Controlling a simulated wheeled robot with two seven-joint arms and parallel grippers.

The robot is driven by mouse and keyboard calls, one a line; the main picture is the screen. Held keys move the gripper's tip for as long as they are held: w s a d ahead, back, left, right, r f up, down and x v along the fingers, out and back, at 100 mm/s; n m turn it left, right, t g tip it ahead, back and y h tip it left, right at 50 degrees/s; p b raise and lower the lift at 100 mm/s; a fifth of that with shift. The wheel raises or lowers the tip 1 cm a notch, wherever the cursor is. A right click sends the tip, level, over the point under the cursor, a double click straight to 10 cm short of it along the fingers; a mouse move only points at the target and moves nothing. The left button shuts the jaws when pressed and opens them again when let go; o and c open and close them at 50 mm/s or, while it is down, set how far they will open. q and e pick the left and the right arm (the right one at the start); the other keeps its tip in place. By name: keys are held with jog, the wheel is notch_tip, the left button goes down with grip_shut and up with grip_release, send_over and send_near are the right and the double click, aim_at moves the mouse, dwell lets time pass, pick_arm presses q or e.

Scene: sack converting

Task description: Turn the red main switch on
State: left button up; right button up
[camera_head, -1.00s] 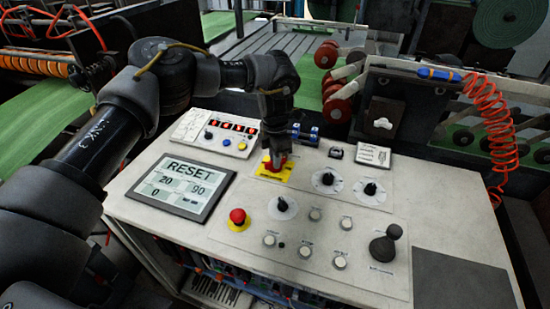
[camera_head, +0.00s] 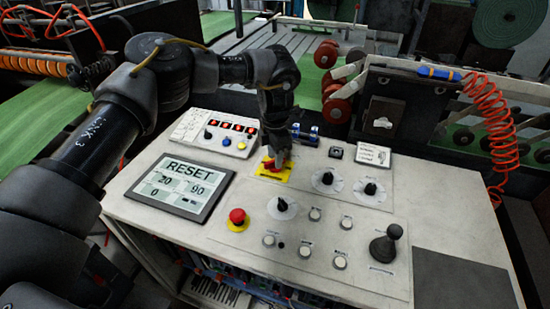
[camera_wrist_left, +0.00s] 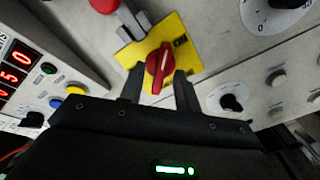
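The red main switch (camera_wrist_left: 159,70) is a rotary handle on a yellow plate (camera_wrist_left: 193,55) with dark lettering. My left gripper (camera_wrist_left: 160,84) is open, with one finger on each side of the red handle. Narrow gaps seem to show between fingers and handle; whether either finger touches it I cannot tell. In the head view my left gripper (camera_head: 277,152) reaches down from above and partly hides the switch. My right gripper is in neither view now.
The console (camera_head: 150,219) carries a screen reading RESET (camera_head: 181,184), a red mushroom button (camera_head: 237,216), several black dials, and a joystick (camera_head: 386,243). A box with red digits (camera_head: 220,133) stands left of the switch. A coiled red hose (camera_head: 492,120) hangs at right.

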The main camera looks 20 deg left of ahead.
pick_arm(q)
notch_tip(320, 180, up, 10)
jog(key=b, duration=0.1)
jog(key=shift+b, duration=0.3)
jog(key=shift+f, duration=0.1)
